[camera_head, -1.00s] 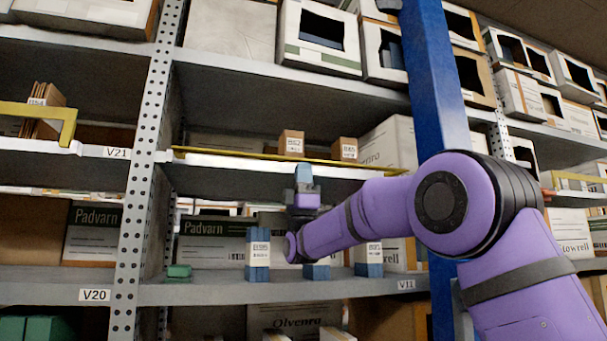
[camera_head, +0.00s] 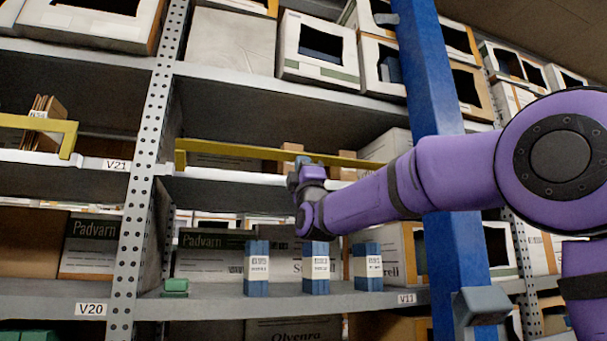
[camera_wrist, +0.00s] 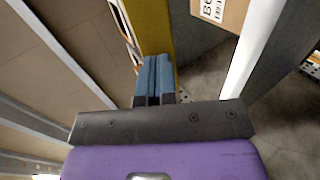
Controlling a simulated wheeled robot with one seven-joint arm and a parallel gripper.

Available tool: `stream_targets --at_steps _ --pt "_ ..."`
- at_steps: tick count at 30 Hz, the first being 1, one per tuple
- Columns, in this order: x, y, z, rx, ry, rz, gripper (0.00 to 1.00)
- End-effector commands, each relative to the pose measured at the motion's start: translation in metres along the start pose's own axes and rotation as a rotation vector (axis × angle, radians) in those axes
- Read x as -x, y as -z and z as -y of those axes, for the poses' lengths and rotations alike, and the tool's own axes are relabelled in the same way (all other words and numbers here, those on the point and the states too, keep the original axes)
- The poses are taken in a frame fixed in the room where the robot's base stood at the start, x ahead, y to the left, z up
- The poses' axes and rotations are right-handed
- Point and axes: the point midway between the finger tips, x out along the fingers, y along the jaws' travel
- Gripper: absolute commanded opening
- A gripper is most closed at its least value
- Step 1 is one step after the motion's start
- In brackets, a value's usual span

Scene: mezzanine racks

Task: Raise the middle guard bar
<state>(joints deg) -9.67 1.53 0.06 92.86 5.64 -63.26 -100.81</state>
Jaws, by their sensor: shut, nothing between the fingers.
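The middle guard bar (camera_head: 231,148) is a yellow bar across the front of the middle bay's upper shelf. It stands above the white shelf edge, with its bent left end (camera_head: 180,160) showing. My gripper (camera_head: 303,163) is shut and empty at the middle of the bar, in front of it. In the wrist view the blue fingers (camera_wrist: 153,77) are closed together against or just beside the yellow bar (camera_wrist: 160,28); I cannot tell if they touch. The fingers and wrist hide part of the bar.
Small brown boxes (camera_head: 291,150) stand behind the bar. Blue boxes (camera_head: 257,268) stand on the shelf below, close under my arm. A blue upright (camera_head: 431,110) stands right of the gripper, behind my arm. Another yellow bar (camera_head: 68,139) is raised in the left bay.

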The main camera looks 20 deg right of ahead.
Motion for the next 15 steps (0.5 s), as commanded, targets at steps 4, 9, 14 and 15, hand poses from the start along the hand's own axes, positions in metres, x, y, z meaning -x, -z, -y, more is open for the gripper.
stream_targets --at_steps 4,9,14,15 --pt "-0.012 -0.001 -0.006 -0.001 0.133 0.002 0.0" --pt "-0.025 -0.001 -0.007 -0.001 0.287 0.002 0.0" --pt "-0.034 -0.001 -0.006 0.0 0.4 0.001 0.0" --pt "-0.036 -0.001 -0.005 -0.001 0.423 0.001 0.0"
